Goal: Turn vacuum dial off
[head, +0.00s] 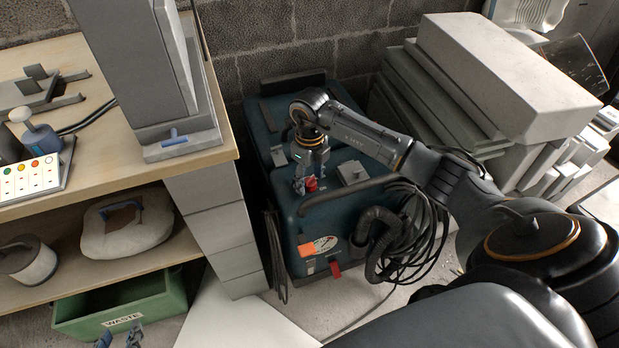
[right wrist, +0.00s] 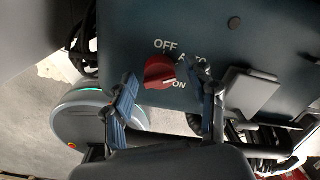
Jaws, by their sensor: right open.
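The vacuum (head: 345,205) is a dark teal box on the floor in the head view. Its red dial (head: 311,184) is on the top; the right wrist view shows the dial (right wrist: 158,71) close up. The labels OFF, AUTO and ON surround the dial, and its white mark points to the ON side. My right gripper (head: 308,188) is at the dial, open, with blue fingertips on either side of it in the right wrist view (right wrist: 163,76). I cannot tell whether they touch it. My left gripper (head: 119,339) is open and empty at the bottom edge, partly cut off.
A wooden workbench (head: 220,155) with a grey block stands left of the vacuum. A green WASTE bin (head: 85,318) is under it. A black hose (head: 375,240) and coiled cable hang on the vacuum's front right. Stacked grey slabs (head: 500,75) stand at the right.

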